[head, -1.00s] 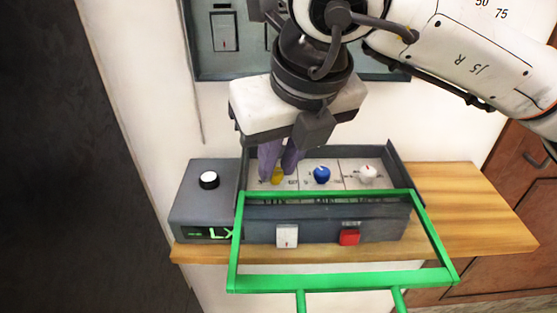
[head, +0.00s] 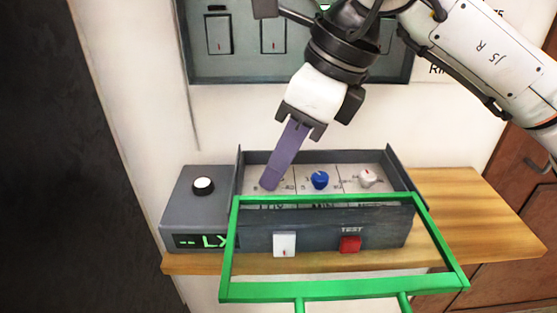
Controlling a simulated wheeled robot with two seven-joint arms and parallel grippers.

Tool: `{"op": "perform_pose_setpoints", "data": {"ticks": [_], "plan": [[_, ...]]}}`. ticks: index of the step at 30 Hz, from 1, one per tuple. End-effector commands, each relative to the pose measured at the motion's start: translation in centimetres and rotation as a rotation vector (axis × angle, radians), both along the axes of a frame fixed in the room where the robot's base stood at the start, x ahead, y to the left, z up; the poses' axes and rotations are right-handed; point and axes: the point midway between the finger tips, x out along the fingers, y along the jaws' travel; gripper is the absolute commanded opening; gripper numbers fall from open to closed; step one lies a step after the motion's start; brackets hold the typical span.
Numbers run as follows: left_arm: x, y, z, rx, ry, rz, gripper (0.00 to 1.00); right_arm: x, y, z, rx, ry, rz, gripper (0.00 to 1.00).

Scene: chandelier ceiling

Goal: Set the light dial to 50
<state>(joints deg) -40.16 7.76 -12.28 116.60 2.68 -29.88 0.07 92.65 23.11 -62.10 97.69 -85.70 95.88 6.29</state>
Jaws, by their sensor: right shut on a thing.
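The dial panel (head: 388,187) is a grey box with three dials on a pale sloped face. A blue dial (head: 320,180) is in the middle and a white dial (head: 367,178) is on the right. The left dial, yellow, is hidden behind the purple fingers of my right gripper (head: 270,184). The fingers reach down to that dial's place, seen edge-on and tilted, and are shut on it. The labels under the dials are too small to read. My left gripper is not in view.
A green frame (head: 345,291) stands in front of the panel. A white switch (head: 284,244) and a red test button (head: 350,244) are on the panel's front. A grey meter box (head: 188,214) with a round white knob stands left on the wooden shelf (head: 470,220).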

Motion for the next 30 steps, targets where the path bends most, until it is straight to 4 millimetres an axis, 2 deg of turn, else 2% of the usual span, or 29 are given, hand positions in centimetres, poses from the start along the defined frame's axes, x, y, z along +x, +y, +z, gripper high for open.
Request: {"op": "perform_pose_setpoints", "data": {"ticks": [12,29,30], "plan": [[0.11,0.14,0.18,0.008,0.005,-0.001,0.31,0.25,-0.01,0.16,0.002,-0.001,0.192,0.0],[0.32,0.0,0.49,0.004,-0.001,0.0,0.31,0.29,-0.01,0.12,0.001,-0.004,0.22,0.0],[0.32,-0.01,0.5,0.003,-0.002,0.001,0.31,0.29,-0.02,0.13,0.001,-0.004,0.22,0.23]]}}
